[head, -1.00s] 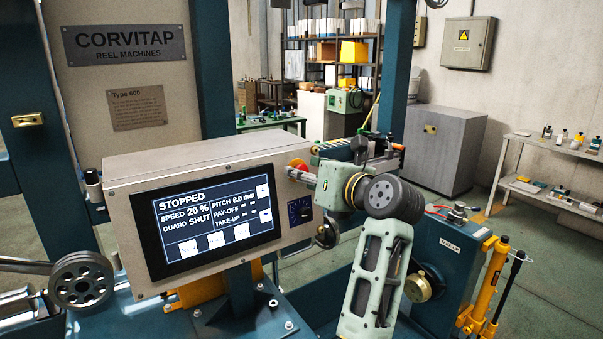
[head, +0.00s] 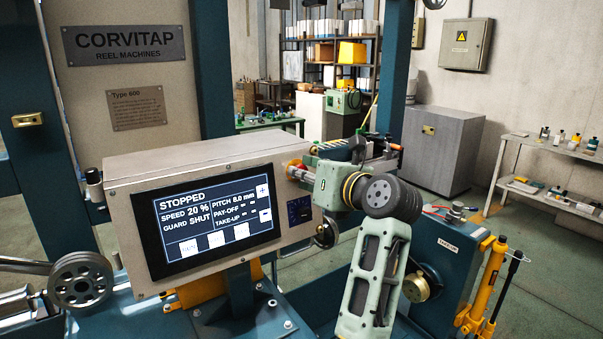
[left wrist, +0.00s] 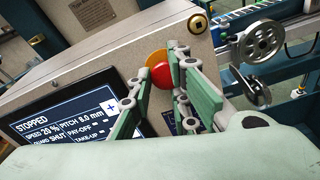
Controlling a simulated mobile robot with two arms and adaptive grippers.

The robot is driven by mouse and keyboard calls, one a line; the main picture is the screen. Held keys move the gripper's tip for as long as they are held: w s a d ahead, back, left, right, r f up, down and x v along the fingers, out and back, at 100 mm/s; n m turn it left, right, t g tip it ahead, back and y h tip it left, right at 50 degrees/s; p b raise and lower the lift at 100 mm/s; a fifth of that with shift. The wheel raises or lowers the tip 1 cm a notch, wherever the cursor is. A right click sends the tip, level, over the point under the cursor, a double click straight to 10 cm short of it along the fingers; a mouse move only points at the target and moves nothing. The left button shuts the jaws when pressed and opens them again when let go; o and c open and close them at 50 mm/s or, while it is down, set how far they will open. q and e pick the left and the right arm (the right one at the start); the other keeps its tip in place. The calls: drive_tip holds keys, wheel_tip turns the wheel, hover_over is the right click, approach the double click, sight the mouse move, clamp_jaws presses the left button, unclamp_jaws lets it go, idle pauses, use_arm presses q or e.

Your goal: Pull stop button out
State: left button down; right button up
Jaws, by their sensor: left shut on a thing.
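The red stop button (left wrist: 163,73) with its yellow collar (left wrist: 157,57) sits on the right end of the beige control box (head: 200,160). In the head view only a small orange-red part of the button (head: 294,164) shows beside the fingertips. My left gripper (head: 298,172) comes at the box from the right and is shut on the button. In the left wrist view the green-padded fingers of my left gripper (left wrist: 160,80) lie on either side of the red cap and partly cover it. The screen (head: 210,220) reads STOPPED. My right gripper is not in view.
A handwheel (left wrist: 262,42) and rails stand beyond the box. A black-grey pulley (head: 82,280) is at the lower left. A blue machine housing (head: 440,260) stands at the right.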

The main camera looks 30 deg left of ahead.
use_arm(q)
drive_tip(key=shift+d+f, duration=0.1)
drive_tip(key=shift+d, duration=0.4)
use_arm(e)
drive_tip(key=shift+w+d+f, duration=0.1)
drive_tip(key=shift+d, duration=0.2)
use_arm(q)
drive_tip(key=shift+d, duration=0.1)
drive_tip(key=c, duration=1.9)
unclamp_jaws()
drive_tip(key=shift+c, duration=0.2)
drive_tip(key=o, duration=0.5)
drive_tip(key=shift+w+d, duration=0.15)
drive_tip(key=shift+w, duration=0.25)
drive_tip(key=shift+o, duration=0.2)
drive_tip(key=shift+s, duration=0.15)
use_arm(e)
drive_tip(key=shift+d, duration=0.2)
use_arm(q)
drive_tip(key=shift+s, duration=0.1)
